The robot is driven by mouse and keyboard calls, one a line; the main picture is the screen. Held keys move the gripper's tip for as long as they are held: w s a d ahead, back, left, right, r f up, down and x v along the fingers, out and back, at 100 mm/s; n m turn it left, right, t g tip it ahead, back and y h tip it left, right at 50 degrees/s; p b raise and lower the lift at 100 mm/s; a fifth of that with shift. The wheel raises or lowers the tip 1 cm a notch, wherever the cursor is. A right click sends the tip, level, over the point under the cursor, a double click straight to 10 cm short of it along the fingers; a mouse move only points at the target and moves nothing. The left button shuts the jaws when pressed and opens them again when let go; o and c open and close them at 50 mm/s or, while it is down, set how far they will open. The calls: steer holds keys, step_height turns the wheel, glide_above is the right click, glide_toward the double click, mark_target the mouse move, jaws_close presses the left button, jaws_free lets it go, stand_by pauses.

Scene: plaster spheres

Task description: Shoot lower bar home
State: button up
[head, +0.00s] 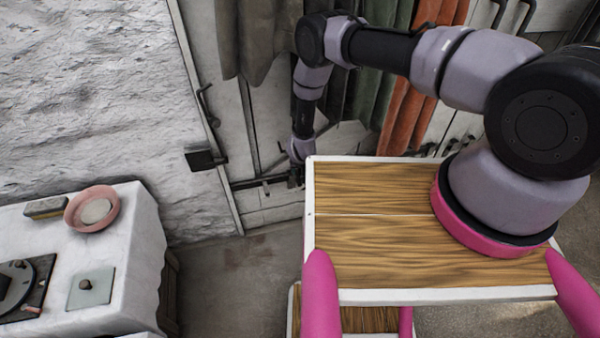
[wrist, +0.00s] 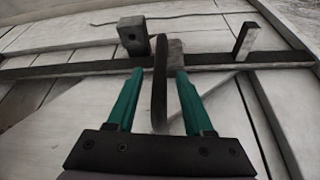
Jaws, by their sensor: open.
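The lower bar (head: 245,184) is a dark flat bar lying across the lower part of the pale plank door in the head view. In the wrist view the bar (wrist: 75,69) runs nearly level across the planks. A dark upright handle (wrist: 160,88) stands out from it toward me. My gripper (wrist: 160,75) is open, with one green finger on each side of this handle and visible gaps at both sides. In the head view my gripper (head: 294,178) is small at the bar's right part and partly hidden by my arm.
In the wrist view a dark block with a hole (wrist: 133,36) sits at the bar left of the handle, and a narrow upright bracket (wrist: 246,41) to the right. Hanging cloths (head: 400,80) are above. A white plaster block (head: 135,250) stands at left; floor between is clear.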

steer(key=shift+x, duration=1.05)
jaws_close()
stand_by(0.7)
